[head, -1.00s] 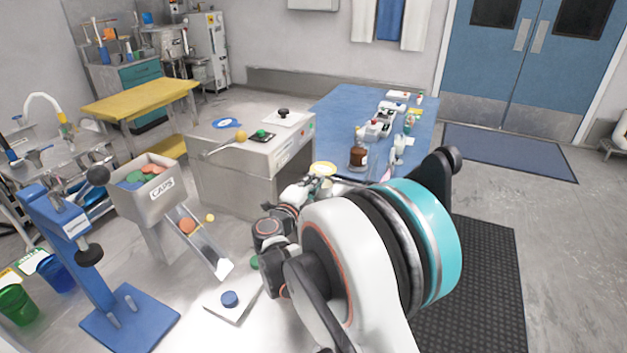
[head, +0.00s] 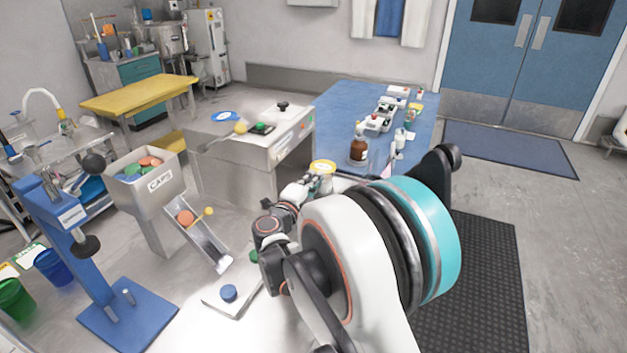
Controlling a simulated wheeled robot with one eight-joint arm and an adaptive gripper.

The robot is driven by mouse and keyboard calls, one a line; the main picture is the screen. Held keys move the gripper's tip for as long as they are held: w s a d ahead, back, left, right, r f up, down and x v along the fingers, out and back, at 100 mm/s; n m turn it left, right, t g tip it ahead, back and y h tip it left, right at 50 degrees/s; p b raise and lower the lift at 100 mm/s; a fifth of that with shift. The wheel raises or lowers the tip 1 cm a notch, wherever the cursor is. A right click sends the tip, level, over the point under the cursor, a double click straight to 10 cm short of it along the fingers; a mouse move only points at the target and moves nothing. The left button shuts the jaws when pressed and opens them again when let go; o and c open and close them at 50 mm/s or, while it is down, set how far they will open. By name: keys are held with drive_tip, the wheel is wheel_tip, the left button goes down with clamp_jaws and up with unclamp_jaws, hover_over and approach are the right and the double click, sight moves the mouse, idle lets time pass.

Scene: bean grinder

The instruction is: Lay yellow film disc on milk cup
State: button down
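A round yellow-rimmed piece with a pale middle (head: 322,166) shows just beyond the end of my arm, at the centre of the head view. It looks like the yellow film disc, seen nearly flat. A pale cup-like body (head: 327,184) shows below it, perhaps the milk cup; I cannot tell whether the two touch. My gripper (head: 309,183) is close beside them on the left, small and partly hidden by my own arm. Its fingers are too unclear to show whether it is open or holds anything.
A steel machine (head: 240,170) stands behind on the left. A blue-topped table (head: 340,105) behind holds a brown bottle (head: 358,150) and several small items. A CAPS hopper (head: 150,190) with a chute and a blue press (head: 125,318) stand on the left. Black matting (head: 480,290) lies right.

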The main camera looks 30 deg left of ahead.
drive_tip(key=shift+f+b, duration=0.95)
drive_tip(key=shift+f, duration=0.45)
idle(1.8)
idle(0.4)
drive_tip(key=c, duration=1.7)
unclamp_jaws()
drive_tip(key=o, duration=0.5)
drive_tip(key=shift+o, duration=0.2)
drive_tip(key=shift+s, duration=0.2)
drive_tip(key=s, duration=0.6)
drive_tip(key=shift+s+d, duration=0.3)
drive_tip(key=shift+d, duration=0.1)
